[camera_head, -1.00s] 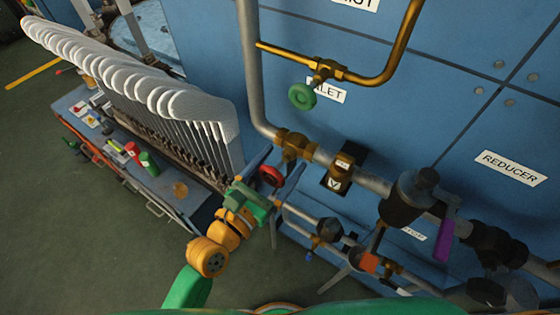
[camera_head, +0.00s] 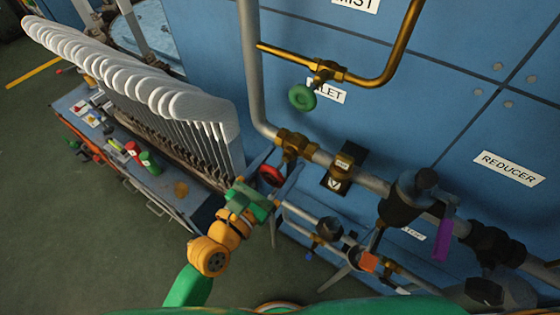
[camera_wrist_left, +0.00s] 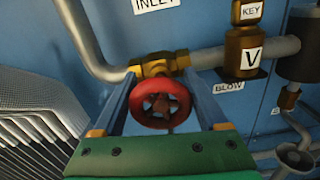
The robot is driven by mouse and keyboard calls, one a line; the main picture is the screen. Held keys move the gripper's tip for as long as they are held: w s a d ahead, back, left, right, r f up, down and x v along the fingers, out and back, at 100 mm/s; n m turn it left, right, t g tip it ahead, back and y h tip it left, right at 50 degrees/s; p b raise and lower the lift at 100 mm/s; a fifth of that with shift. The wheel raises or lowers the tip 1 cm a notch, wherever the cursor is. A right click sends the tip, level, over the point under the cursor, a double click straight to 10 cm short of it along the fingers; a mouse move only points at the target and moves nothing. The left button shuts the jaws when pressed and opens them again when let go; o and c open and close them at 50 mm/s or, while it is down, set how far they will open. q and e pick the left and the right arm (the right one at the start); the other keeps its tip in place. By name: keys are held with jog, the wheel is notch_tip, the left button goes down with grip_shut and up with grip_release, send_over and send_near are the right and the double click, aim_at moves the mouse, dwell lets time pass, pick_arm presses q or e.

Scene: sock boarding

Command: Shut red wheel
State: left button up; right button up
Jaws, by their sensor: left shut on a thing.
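The red wheel (camera_head: 271,175) is a small handwheel on a brass valve (camera_head: 292,143) in the grey pipe, below the INLET label. My left gripper (camera_head: 276,180) reaches it from below left. My right gripper is not in view.
A green handwheel (camera_head: 302,97) hangs on a brass pipe above. A black valve with a purple lever (camera_head: 442,240) is to the right. A row of white sock boards (camera_head: 150,85) stands on a bench at left. Thinner pipes with an orange fitting (camera_head: 368,262) run below.

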aim_at(271, 179)
pick_arm(q)
jog(key=m+p, duration=0.1)
jog(key=m, duration=0.1)
jog(key=shift+d+r+m, duration=0.1)
jog(key=shift+m, duration=0.2)
jog(key=shift+m+p, duration=0.7)
jog(key=shift+m, duration=1)
jog(key=o, duration=1.3)
jog(key=shift+d, duration=0.1)
jog(key=shift+s+a+f, duration=0.2)
jog(key=shift+s+f, duration=0.1)
jog(key=b+v, duration=0.1)
jog(key=v, duration=0.5)
jog(key=shift+a+b, duration=0.1)
jog(key=shift+b, duration=0.2)
jog(key=shift+s+a+r, duration=0.1)
jog(key=shift+s+r, duration=0.05)
jog(key=shift+s, duration=0.05)
jog(key=shift+w, duration=0.1)
